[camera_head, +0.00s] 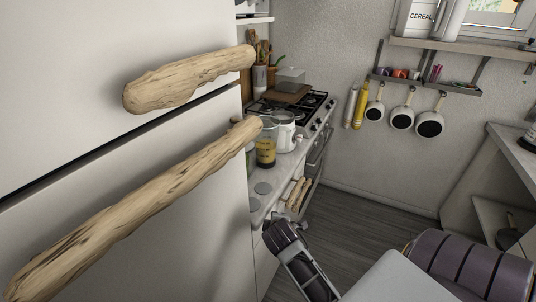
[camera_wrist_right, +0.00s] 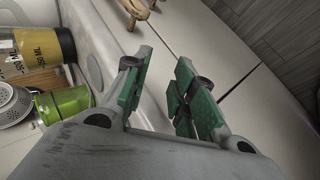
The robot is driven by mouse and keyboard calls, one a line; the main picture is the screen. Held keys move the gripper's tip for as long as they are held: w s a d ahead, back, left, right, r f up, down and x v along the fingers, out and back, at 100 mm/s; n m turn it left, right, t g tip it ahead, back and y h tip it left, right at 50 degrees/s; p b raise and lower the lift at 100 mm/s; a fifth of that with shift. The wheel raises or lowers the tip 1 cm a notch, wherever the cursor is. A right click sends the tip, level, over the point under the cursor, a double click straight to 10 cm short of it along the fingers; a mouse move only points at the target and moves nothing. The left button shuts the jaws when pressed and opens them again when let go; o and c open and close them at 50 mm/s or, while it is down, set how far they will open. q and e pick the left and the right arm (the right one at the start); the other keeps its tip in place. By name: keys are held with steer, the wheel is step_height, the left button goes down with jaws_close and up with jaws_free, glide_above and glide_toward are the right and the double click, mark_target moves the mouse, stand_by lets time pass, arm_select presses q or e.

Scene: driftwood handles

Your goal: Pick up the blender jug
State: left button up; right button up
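A jar-like container with a yellow band (camera_head: 265,150) stands on the counter beside the fridge; it may be the blender jug, but I cannot tell for sure. In the right wrist view a yellow and black container marked in ML (camera_wrist_right: 40,48) lies at the upper left, apart from the fingers, and seems to be the same thing. My right gripper (camera_wrist_right: 162,64) is open, with green pads and nothing between them. In the head view my right arm reaches toward the counter's front edge, below the container. My left gripper is not in view.
A white pot or kettle (camera_head: 284,132) stands behind the container, near the stove (camera_head: 300,108). A green can (camera_wrist_right: 64,103) and a metal strainer-like item (camera_wrist_right: 12,103) are close by. The fridge's driftwood handles (camera_head: 150,205) jut out at left. The floor (camera_head: 355,225) is clear.

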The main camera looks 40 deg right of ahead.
steer(key=w+d+r+n+t+h, duration=0.2)
steer(key=w+d+r+n+h, duration=0.2)
steer(key=r+n, duration=0.3)
steer(key=w+d+r+n+t+h, duration=0.2)
steer(key=w+d+r+n+h, duration=0.2)
steer(key=n, duration=0.6)
steer(key=w+d+r, duration=0.2)
steer(key=w+d, duration=0.1)
steer(key=shift+w+r+n+t, duration=0.25)
steer(key=shift+r+n+t, duration=0.05)
steer(key=shift+r, duration=0.1)
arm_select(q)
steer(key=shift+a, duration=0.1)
arm_select(e)
steer(key=shift+d, duration=0.1)
